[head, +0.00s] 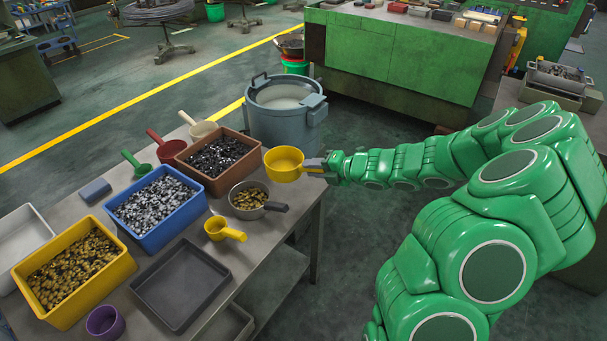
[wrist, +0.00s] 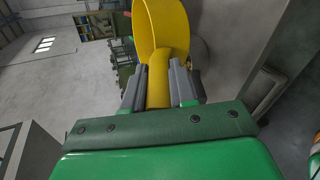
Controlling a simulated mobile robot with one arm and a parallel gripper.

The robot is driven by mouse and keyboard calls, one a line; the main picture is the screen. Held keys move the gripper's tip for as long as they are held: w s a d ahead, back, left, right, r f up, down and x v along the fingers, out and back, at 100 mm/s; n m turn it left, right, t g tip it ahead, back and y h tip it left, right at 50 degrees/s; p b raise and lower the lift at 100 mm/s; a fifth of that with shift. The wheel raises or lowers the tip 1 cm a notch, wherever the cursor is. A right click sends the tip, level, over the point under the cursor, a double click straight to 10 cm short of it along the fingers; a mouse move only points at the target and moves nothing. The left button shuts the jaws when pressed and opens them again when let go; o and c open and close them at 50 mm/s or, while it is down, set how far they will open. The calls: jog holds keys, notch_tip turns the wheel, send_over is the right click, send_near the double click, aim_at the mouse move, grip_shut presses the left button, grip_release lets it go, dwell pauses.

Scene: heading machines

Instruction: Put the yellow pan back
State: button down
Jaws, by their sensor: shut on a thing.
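The yellow pan (head: 283,163) is in the head view, held at the right edge of the table near the grey pot. My gripper (head: 318,164) is shut on its handle from the right. In the wrist view, the yellow pan (wrist: 163,25) points away from me and its handle lies between the two grey fingers of my gripper (wrist: 160,88). A smaller yellow scoop (head: 222,229) stands on the table in front, apart from the gripper. Whether the held pan touches anything below is hard to tell.
The table (head: 225,281) holds a yellow bin (head: 85,290), a blue bin (head: 150,240), a brown bin (head: 222,184) and a steel pan (head: 246,212) of brass parts. A dark empty tray (head: 181,287) lies in front. The large grey pot (head: 285,125) stands behind the held pan.

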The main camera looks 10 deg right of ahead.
jog(key=shift+w+d+f, duration=0.1)
jog(key=shift+w+f, duration=2.5)
jog(key=shift+f, duration=0.25)
jog(key=shift+w+f, duration=2.55)
jog(key=shift+f, duration=0.4)
jog(key=c, duration=0.9)
grip_release()
